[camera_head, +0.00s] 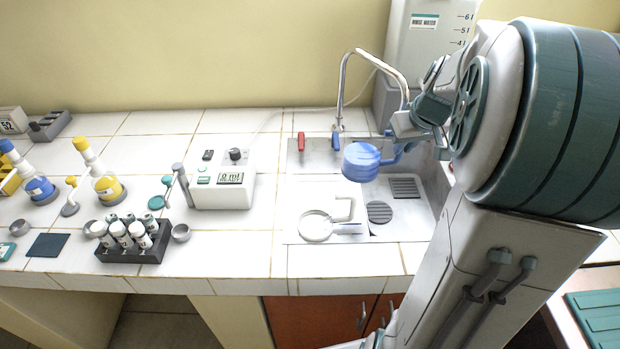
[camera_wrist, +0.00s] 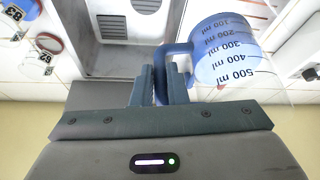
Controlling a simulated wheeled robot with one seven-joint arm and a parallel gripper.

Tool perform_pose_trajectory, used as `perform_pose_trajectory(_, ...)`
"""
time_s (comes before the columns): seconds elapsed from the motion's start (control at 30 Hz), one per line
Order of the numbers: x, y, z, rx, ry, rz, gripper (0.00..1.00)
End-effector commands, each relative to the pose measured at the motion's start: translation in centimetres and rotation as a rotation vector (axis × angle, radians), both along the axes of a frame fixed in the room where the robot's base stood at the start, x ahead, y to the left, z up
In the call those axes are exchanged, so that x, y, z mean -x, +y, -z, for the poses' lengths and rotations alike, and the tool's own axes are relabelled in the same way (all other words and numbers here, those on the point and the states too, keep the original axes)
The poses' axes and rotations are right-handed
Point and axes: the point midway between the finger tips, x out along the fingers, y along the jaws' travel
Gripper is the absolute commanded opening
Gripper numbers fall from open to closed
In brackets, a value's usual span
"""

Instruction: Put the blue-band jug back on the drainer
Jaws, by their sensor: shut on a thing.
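The blue jug (camera_head: 361,163) hangs over the sink area, left of my gripper (camera_head: 413,130). My gripper is shut on the jug's blue handle, which shows between the fingers (camera_wrist: 163,85) in the wrist view. The jug's body (camera_wrist: 225,50) there carries a scale from 100 to 500 ml. A slatted grey panel (camera_head: 405,187) and a round slatted drain (camera_head: 379,212) lie in the sink below and right of the jug. I cannot tell for sure which surface is the drainer. A slatted grate also shows in the wrist view (camera_wrist: 112,27).
A white jug (camera_head: 316,226) stands at the sink's front left. The curved tap (camera_head: 342,85), with red and blue levers, rises behind the held jug. A rinse water tank (camera_head: 430,35) is behind. A white meter (camera_head: 222,175) and a vial rack (camera_head: 135,245) stand left.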

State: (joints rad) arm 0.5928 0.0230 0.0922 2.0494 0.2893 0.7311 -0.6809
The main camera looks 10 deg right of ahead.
Motion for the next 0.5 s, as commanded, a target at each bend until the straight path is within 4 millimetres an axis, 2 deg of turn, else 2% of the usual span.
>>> perform_pose_trajectory(0.2,-0.5,0.7,0.9,-0.001,0.001,-0.001,0.00)
perform_pose_trajectory(0.5,-4.1,5.8,4.6,-0.002,0.002,-0.003,0.00)
